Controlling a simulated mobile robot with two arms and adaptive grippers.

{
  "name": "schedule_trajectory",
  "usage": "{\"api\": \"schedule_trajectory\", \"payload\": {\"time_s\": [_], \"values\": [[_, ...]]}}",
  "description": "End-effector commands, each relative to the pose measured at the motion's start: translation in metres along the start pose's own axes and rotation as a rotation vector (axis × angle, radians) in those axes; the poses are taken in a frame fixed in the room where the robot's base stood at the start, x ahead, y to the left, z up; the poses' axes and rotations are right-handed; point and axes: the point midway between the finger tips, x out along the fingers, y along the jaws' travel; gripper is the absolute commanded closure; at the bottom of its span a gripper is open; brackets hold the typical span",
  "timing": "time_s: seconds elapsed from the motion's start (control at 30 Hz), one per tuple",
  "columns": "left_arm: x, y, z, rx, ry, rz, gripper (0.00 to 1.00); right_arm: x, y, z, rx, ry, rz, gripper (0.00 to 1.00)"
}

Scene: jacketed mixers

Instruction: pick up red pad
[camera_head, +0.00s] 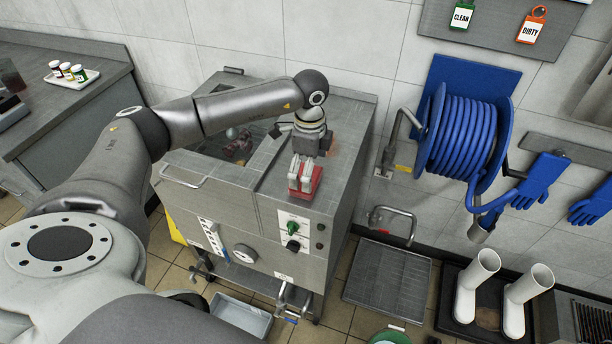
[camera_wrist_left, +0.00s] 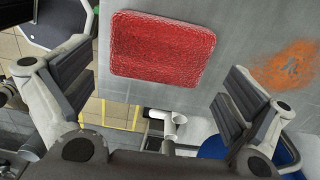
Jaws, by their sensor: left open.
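The red pad (camera_wrist_left: 160,47) is a flat, rough-surfaced square with rounded corners. In the wrist view it lies on grey steel, ahead of the two spread fingers and apart from both. In the head view the pad (camera_head: 317,177) is on the steel top of the mixer (camera_head: 268,192), near its front edge, partly hidden behind my left gripper. My left gripper (camera_head: 301,178) points down over the pad, open and empty. Its height above the pad is hard to judge. My right gripper is not in view.
An orange stain (camera_wrist_left: 290,66) marks the steel beside the pad. The mixer's open tank (camera_head: 235,145) lies left of the gripper. Knobs and a gauge (camera_head: 245,255) are on the mixer front. A blue hose reel (camera_head: 462,140) hangs on the wall to the right.

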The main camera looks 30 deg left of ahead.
Motion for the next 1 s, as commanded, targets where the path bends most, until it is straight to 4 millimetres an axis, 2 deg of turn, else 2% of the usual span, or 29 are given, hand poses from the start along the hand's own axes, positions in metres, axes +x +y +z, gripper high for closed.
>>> {"api": "schedule_trajectory", "payload": {"time_s": [0.03,0.2,0.47,0.6,0.7,1.0], "values": [[0.004,0.002,0.0,0.001,-0.001,0.005,0.0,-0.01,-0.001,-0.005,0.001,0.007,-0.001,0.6],[0.024,0.001,0.0,0.001,0.0,0.002,0.0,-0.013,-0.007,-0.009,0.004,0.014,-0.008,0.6],[0.028,0.001,0.0,0.001,0.001,0.0,0.0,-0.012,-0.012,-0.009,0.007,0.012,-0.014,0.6],[0.028,0.001,0.0,0.001,0.001,0.0,0.18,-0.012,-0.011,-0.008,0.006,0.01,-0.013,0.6],[0.028,0.001,-0.001,0.001,0.001,0.0,0.28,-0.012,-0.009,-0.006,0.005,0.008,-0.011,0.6],[0.027,0.001,-0.001,0.001,0.001,0.0,0.28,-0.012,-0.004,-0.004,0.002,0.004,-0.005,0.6]]}}
